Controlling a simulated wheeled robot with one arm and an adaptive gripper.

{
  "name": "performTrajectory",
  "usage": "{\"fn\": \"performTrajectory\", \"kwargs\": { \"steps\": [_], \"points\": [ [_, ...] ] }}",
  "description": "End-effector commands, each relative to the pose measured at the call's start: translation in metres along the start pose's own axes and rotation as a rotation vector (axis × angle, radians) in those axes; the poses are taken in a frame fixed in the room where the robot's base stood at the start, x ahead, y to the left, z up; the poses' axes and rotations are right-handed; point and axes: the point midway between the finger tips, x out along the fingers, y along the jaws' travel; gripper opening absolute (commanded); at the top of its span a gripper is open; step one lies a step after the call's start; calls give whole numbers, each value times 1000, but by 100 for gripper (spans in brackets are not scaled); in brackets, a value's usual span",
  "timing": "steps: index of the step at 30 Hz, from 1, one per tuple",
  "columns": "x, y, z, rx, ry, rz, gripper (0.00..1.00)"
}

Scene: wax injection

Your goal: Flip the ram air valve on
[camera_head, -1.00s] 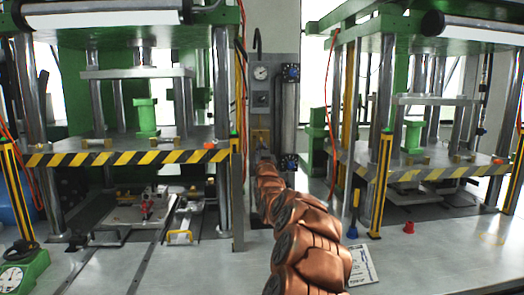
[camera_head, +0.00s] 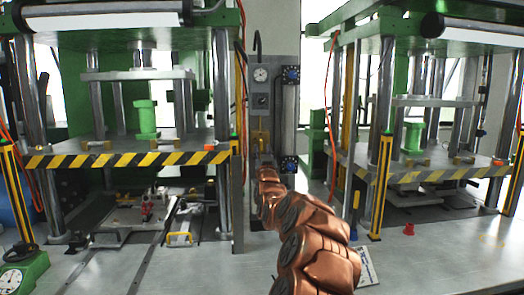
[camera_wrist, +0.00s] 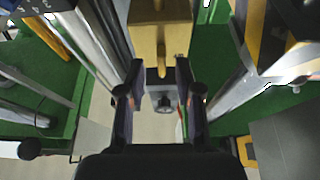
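A brass-yellow block with a small lever (camera_wrist: 162,68), which looks like the ram air valve, is at the top middle of the wrist view. In the head view the yellow block (camera_head: 260,136) sits low on the grey panel between the two presses. My gripper (camera_wrist: 160,72) is open, its two dark fingers apart on either side of the lever. I cannot tell whether either finger touches it. In the head view my copper-coloured arm reaches up to the panel, and the gripper is small and hard to make out there.
The grey panel carries a round gauge (camera_head: 261,74) and a small dial (camera_head: 261,99). Green presses with striped bars (camera_head: 130,159) stand left and right, close to the arm. Yellow posts (camera_head: 381,187) edge the gap.

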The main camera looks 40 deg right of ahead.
Motion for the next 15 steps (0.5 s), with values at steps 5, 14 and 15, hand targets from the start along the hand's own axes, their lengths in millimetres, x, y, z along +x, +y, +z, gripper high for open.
{"fn": "performTrajectory", "kwargs": {
  "steps": [5,14,15],
  "points": [
    [-17,-1,-1,2,-2,-2,34],
    [-46,-1,0,2,-4,-1,34],
    [-50,-1,1,2,-5,-2,34]
  ]
}}
